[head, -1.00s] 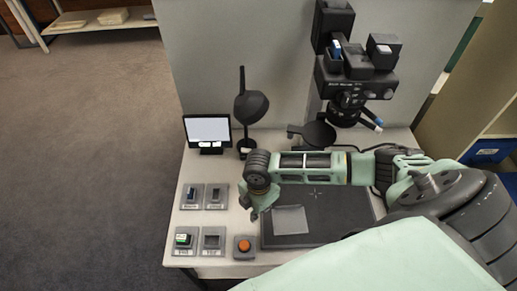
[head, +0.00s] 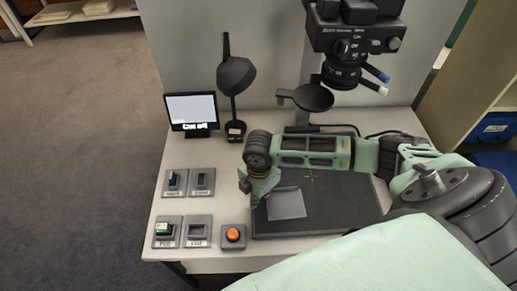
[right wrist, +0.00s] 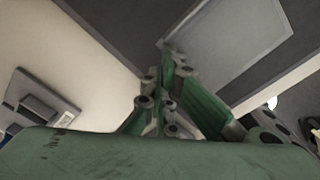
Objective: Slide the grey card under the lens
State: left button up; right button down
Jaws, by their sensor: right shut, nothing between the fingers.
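The grey card (head: 287,204) lies flat on the dark baseboard (head: 340,216), towards its left front part. It also shows in the right wrist view (right wrist: 228,45). The black lens (head: 342,74) hangs above the back of the board. A small cross mark (head: 312,177) lies on the board just behind and right of the card. My right gripper (head: 254,203) is shut and empty, pointing down at the card's left edge. In the right wrist view its fingertips (right wrist: 171,50) are close to a card corner; I cannot tell whether they touch it. My left gripper is not in view.
An orange button (head: 233,233) and several small switch blocks (head: 199,229) stand left of the board. A small screen (head: 192,109), a black lamp (head: 235,75) and a round black dish (head: 313,97) stand behind. My right arm crosses above the board.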

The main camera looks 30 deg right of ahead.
aim_at(287, 177)
jog(key=shift+a, duration=0.2)
jog(key=shift+a+r, duration=0.1)
jog(key=shift+a, duration=0.05)
jog(key=d, duration=0.1)
jog(key=d+p, duration=0.1)
jog(key=d, duration=0.1)
jog(key=shift+w+d+r+p, duration=0.15)
jog(key=shift+w+d+p, duration=0.1)
jog(key=shift+d+p, duration=0.15)
jog(key=d, duration=0.3)
jog(key=w+d, duration=0.1)
jog(key=d, duration=0.2)
jog(key=d+p, duration=0.1)
jog(key=d, duration=0.2)
jog(key=shift+w+f, duration=0.2)
jog(key=shift+w+d, duration=0.1)
jog(key=shift+d, duration=0.3)
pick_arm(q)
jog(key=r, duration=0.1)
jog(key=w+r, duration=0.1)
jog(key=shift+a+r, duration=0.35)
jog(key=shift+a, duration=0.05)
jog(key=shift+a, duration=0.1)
